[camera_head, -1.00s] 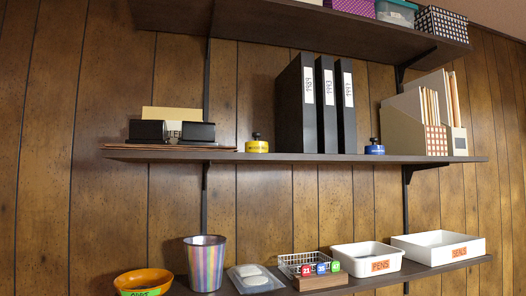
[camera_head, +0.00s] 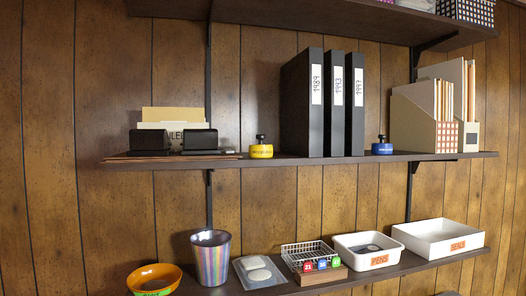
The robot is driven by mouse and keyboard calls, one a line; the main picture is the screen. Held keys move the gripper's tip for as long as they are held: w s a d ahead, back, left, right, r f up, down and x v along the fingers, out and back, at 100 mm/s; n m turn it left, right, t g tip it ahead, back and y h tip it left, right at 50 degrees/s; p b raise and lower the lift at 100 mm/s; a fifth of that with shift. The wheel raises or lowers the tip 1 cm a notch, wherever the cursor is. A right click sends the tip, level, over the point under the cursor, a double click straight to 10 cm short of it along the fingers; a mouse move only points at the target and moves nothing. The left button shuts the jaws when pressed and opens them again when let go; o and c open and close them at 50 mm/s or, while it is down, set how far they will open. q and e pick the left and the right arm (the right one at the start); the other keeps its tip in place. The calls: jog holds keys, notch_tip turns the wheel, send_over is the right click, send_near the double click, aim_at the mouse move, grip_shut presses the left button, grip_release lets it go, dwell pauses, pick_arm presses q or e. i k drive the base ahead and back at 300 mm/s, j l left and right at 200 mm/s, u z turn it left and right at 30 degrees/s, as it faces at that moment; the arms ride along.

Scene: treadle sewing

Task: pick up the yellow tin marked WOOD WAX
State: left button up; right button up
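The yellow tin (camera_head: 261,151), small and round with a dark knob on its lid, stands upright on the middle shelf, left of the black binders. Its label is too small to read for certain. A similar blue tin (camera_head: 382,148) stands on the same shelf, right of the binders. Neither of my grippers shows in the head view.
Three black binders (camera_head: 316,105) stand right of the yellow tin; a black holder with cards (camera_head: 172,139) lies to its left. The middle shelf (camera_head: 220,162) has free room around the tin. The lower shelf holds a striped cup (camera_head: 211,258) and trays (camera_head: 438,238). An upper shelf (camera_head: 300,18) overhangs.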

aim_at(254, 151)
jog(key=i+l+u, duration=0.1)
jog(key=l+u, duration=0.15)
jog(key=l, duration=1.25)
jog(key=l+u, duration=0.25)
jog(key=l, duration=1.2)
